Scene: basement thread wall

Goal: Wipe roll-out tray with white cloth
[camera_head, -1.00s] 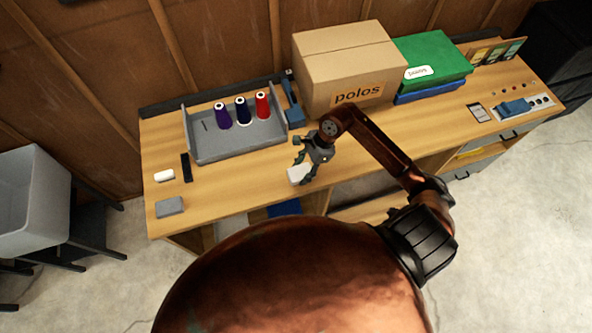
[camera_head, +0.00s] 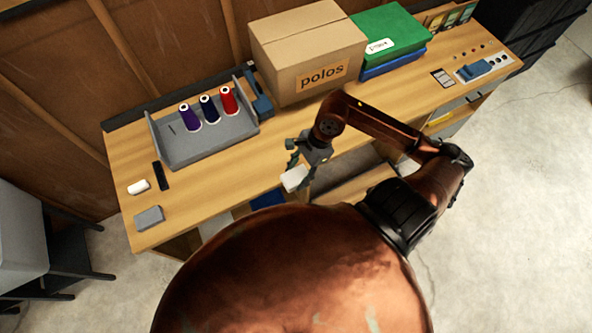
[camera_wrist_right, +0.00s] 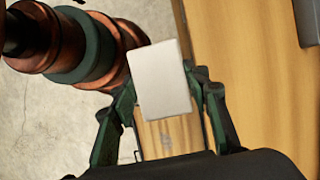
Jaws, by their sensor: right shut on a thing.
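My right gripper (camera_head: 301,167) is shut on a white cloth (camera_head: 294,178), a small pale folded pad. It holds the cloth near the bench's front edge. In the right wrist view the cloth (camera_wrist_right: 160,79) sits between the two fingers. The grey roll-out tray (camera_head: 218,151) stands on the bench to the left of the gripper, apart from it. Purple, navy and red thread cones (camera_head: 209,109) stand in the tray towards its back. The near part of the tray is bare. My left gripper is not in view.
A cardboard box (camera_head: 308,55) marked polos and a green box (camera_head: 389,35) stand at the back. A grey block (camera_head: 149,217), white piece (camera_head: 138,187) and black strip (camera_head: 160,176) lie at the left end of the wooden bench (camera_head: 215,190). Bench room before the tray is clear.

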